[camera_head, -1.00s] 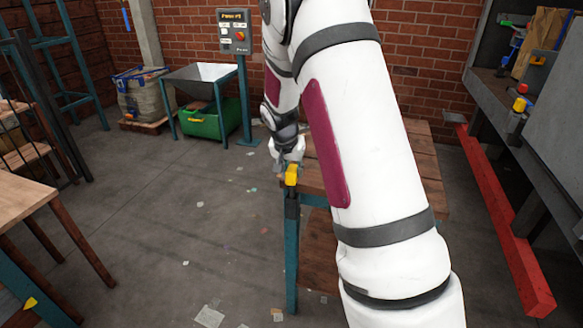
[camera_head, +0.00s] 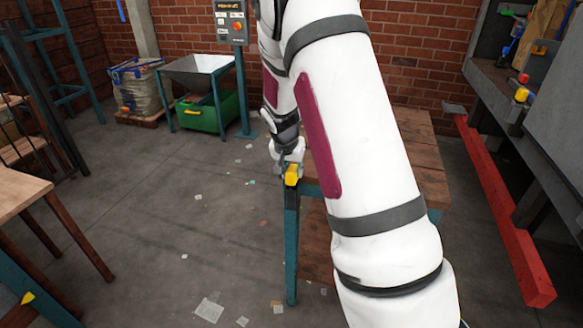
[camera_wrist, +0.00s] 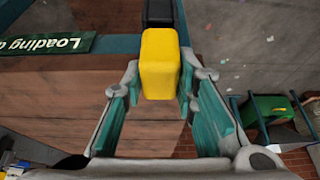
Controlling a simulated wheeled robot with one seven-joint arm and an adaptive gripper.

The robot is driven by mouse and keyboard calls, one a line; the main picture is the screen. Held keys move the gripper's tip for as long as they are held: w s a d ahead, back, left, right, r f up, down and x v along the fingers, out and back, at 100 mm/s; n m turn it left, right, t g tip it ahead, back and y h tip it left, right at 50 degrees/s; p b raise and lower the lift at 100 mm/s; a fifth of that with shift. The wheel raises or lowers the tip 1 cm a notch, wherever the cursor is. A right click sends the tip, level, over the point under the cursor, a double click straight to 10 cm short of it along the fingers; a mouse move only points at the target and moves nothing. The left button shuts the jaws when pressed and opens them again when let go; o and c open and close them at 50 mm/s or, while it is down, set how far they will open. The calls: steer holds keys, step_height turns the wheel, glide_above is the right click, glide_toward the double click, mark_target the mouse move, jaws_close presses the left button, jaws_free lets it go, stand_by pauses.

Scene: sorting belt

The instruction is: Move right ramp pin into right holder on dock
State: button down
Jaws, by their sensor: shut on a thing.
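A yellow block-shaped pin (camera_wrist: 160,62) is between the fingertips of my gripper (camera_wrist: 158,85) in the wrist view. My gripper is shut on it. The pin also shows in the head view (camera_head: 291,174), below my gripper (camera_head: 288,158). A black holder (camera_head: 291,198) is directly under the pin, on the teal front-left leg of the wooden dock (camera_head: 416,135). Its dark end (camera_wrist: 159,12) shows beyond the pin in the wrist view. I cannot tell how deep the pin sits in it. My arm hides much of the dock.
A green sign reading "Loading" (camera_wrist: 45,43) is on the dock edge. A red beam (camera_head: 505,215) runs along the right. A wooden table (camera_head: 22,190) stands at left. A hopper with a green bin (camera_head: 205,112) is behind. The floor between is clear apart from scraps.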

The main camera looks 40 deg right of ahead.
steer(key=c, duration=1.2)
jaws_free()
steer(key=v, duration=1.2)
